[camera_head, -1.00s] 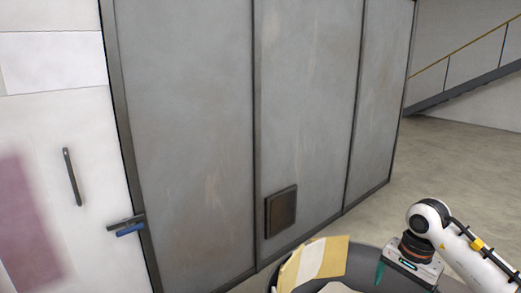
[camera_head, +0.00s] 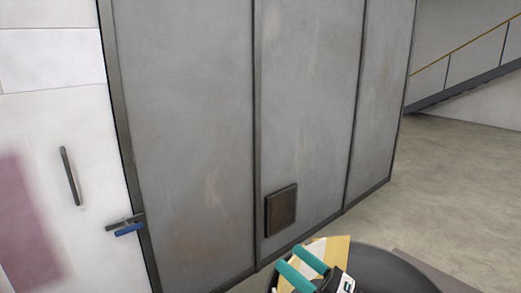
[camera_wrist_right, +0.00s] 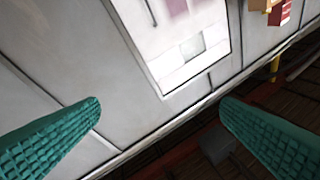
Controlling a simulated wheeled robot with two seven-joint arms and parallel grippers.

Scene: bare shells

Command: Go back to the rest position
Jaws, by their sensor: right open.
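My right gripper (camera_head: 290,256) is at the bottom centre of the head view, its two teal fingers apart and pointing up and left. It is in front of a tan piece with a pale strip (camera_head: 338,254), which it partly hides. In the right wrist view, the teal fingers of the right gripper (camera_wrist_right: 160,104) are spread wide with nothing between them. My left gripper is not in view.
A dark round rim (camera_head: 390,268) shows at the bottom, beside the tan piece. Grey wall panels (camera_head: 195,130) stand ahead, with a white door (camera_head: 95,150) at left. Open floor (camera_head: 455,165) lies at right, below a stair (camera_head: 465,85).

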